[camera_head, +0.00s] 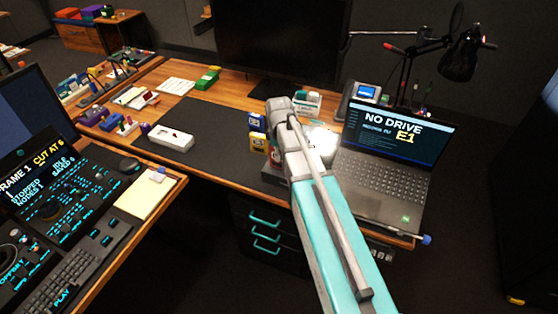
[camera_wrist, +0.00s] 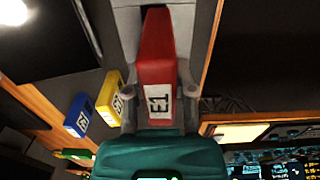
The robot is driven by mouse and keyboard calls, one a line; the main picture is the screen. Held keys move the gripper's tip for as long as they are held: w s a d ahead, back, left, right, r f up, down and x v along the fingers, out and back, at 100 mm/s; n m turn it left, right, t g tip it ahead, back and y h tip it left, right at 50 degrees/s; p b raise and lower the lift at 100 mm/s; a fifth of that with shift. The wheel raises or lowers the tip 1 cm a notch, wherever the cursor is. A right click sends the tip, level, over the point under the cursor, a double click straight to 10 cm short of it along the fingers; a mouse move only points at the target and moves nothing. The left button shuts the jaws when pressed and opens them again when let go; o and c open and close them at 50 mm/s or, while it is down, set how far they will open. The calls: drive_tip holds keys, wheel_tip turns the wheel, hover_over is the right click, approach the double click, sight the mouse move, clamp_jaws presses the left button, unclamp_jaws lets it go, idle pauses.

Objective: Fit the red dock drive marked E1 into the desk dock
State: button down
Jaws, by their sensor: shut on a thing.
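In the wrist view my gripper (camera_wrist: 154,98) is shut on the red dock drive (camera_wrist: 155,60), whose white label reads E1. The drive's far end lies against a light grey body (camera_wrist: 128,35) with a dark opening, which looks like the desk dock. I cannot tell how far the drive is in. In the head view my arm covers the gripper; a bit of red (camera_head: 275,158) shows beside it above a grey block (camera_head: 272,177). The laptop (camera_head: 385,165) reads NO DRIVE and E1.
A blue drive (camera_wrist: 79,115) and a yellow drive (camera_wrist: 110,98) stand left of my gripper. The laptop is close on the right in the head view. A monitor (camera_head: 285,40) and a lamp (camera_head: 460,55) are behind. The dark desk mat (camera_head: 225,140) has free room.

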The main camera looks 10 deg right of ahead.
drive_tip(key=shift+w+d+f+b, duration=0.1)
drive_tip(key=shift+w+f+b, duration=0.35)
drive_tip(key=shift+f+b, duration=0.15)
drive_tip(key=shift+s+f+b, duration=0.1)
drive_tip(key=shift+f+b, duration=1.15)
drive_tip(key=shift+f, duration=0.15)
drive_tip(key=shift+f, duration=0.15)
drive_tip(key=shift+c, duration=2.2)
unclamp_jaws()
drive_tip(key=shift+r, duration=0.25)
wheel_tip(320, 180, up, 12)
drive_tip(key=p, duration=1.2)
drive_tip(key=shift+s, duration=0.1)
drive_tip(key=shift+s, duration=0.1)
